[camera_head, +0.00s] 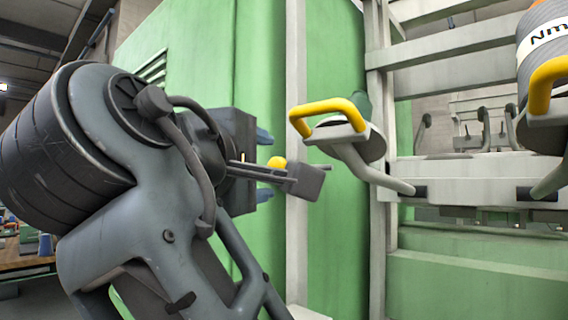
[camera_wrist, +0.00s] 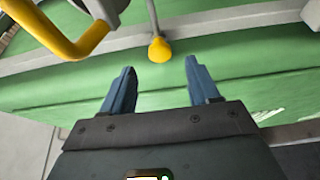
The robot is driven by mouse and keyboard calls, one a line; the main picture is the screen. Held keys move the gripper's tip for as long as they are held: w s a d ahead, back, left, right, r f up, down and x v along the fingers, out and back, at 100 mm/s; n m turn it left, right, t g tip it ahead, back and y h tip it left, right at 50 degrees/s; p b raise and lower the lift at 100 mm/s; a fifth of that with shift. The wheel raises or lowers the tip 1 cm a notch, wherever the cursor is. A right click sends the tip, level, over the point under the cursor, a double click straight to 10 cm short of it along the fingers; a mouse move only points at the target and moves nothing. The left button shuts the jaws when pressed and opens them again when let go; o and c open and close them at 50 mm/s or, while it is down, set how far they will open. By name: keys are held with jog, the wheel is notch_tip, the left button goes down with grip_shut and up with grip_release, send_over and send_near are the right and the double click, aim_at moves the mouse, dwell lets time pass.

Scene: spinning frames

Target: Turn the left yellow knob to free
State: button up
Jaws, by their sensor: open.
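In the head view the knob appears between the two fingertips in height. In the wrist view my gripper (camera_wrist: 155,78) is empty, and the knob lies just beyond the fingertips, roughly centred between them. I see no contact. My arm partly hides the area left of the knob.
A yellow loop handle (camera_head: 328,110) on a grey bracket stands right of the knob; it shows at upper left in the wrist view (camera_wrist: 60,38). Another yellow handle (camera_head: 543,85) and a spool (camera_head: 545,30) are at far right. A green machine wall (camera_head: 190,60) stands behind.

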aim_at(276, 162)
jog(key=p+x, duration=0.1)
jog(key=x, duration=0.4)
jog(key=shift+f, duration=0.1)
jog(key=c, duration=1)
